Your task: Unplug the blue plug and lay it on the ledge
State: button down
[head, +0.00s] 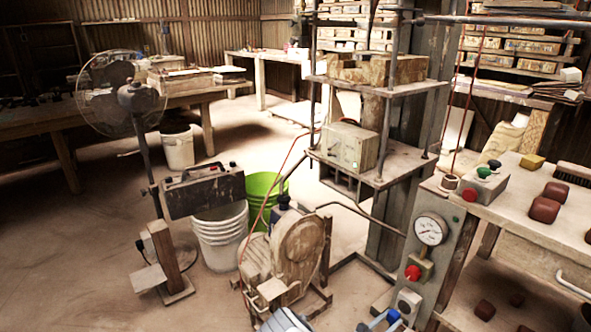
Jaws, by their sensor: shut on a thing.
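My gripper (379,324) shows at the bottom edge of the head view, partly cut off by the frame. It is shut on a small blue thing (393,316), which looks like the blue plug. The blue plug is just below and left of a pale socket box (409,302) on the front of the grey press panel; I cannot tell whether the two touch. A small pale ledge (148,278) juts from a wooden post at the left. Another small flat wooden piece (271,289) is beside the wooden wheel housing; I cannot tell which is the task's ledge.
The grey panel carries a pressure gauge (431,230) and a red button (413,272). A bench (545,228) with reddish blocks stands at the right. The wooden wheel housing (298,250), white buckets (220,238) and a fan (122,90) stand left. Open floor lies at the lower left.

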jog(key=shift+v, duration=0.9)
jog(key=shift+s+f, duration=0.1)
jog(key=shift+f, duration=0.05)
